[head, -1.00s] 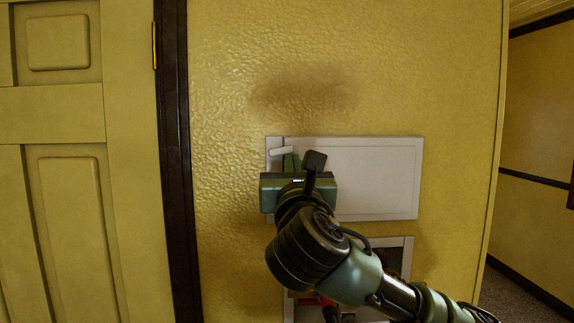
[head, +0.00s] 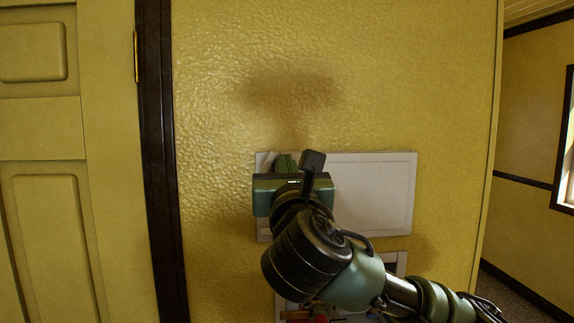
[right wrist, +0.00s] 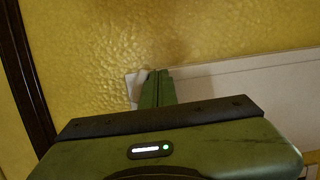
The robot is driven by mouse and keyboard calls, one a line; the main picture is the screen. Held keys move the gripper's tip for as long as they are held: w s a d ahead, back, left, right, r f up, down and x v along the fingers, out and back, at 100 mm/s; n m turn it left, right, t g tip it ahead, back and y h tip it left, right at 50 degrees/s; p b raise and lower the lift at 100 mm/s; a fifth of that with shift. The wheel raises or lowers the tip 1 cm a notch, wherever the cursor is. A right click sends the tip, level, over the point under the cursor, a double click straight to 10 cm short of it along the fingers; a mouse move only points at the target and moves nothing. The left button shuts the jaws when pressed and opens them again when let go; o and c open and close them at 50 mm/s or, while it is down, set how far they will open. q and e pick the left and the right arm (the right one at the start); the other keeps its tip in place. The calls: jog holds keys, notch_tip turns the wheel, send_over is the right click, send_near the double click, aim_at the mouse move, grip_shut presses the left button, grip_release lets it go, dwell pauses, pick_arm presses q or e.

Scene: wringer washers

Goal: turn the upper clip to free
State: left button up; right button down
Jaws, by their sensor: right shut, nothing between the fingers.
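A white rectangular panel (head: 375,190) is mounted on the yellow wall. My right gripper (head: 285,161) is in front of the panel's upper left corner, with its green fingers shut and nothing between them. In the right wrist view the shut fingers (right wrist: 157,88) point at the panel's top left edge. The upper clip is not clearly visible; the fingers and gripper body cover most of that corner. Only a pale bit of the corner shows left of the fingers. I cannot tell the clip's angle or whether the fingers touch it. My left gripper is out of view.
A second opening with a pale frame (head: 402,262) lies below, mostly behind my right arm, with something small and red (head: 320,317) near it. A yellow door (head: 45,150) with a dark frame (head: 158,150) stands left. The wall above the panel is clear.

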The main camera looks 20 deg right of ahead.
jog(key=n, duration=0.2)
jog(key=r+n+y+p, duration=0.1)
jog(key=n, duration=0.1)
jog(key=shift+a+r, duration=0.1)
jog(key=shift+a, duration=0.1)
jog(key=shift+a+n+y, duration=0.2)
jog(key=shift+n+y, duration=0.2)
jog(key=shift+n, duration=0.3)
jog(key=shift+w, duration=0.1)
